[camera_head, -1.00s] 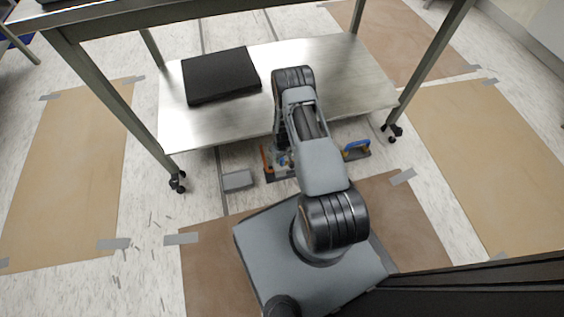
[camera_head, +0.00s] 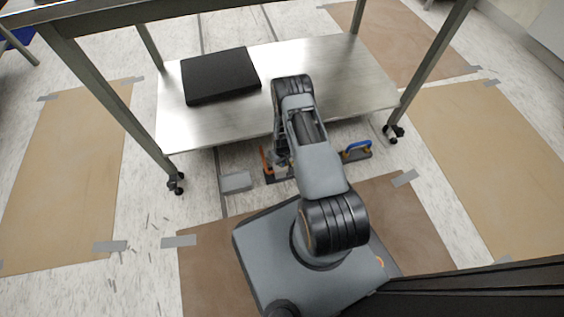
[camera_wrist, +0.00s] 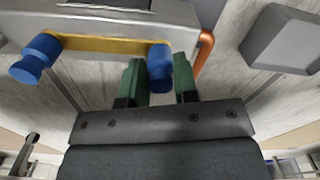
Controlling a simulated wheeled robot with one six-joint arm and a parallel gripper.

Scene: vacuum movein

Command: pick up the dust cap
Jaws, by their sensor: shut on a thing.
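Two blue caps show in the wrist view, joined by a yellow strap (camera_wrist: 100,44). The right blue dust cap (camera_wrist: 158,66) sits between the green fingers of my gripper (camera_wrist: 158,82), which is shut on it. The left blue cap (camera_wrist: 36,58) is free of the fingers and sticks out at the strap's other end. Behind the strap is a pale grey metal body (camera_wrist: 110,22). In the head view, my arm hides the gripper and the held cap.
A steel table's lower shelf (camera_head: 350,75) holds a black flat box (camera_head: 221,75). A toolbox-like unit with an orange handle (camera_head: 264,160) and a blue handle (camera_head: 357,147) is partly hidden on the floor. A grey block (camera_head: 236,182) lies left of it. Table legs flank the arm.

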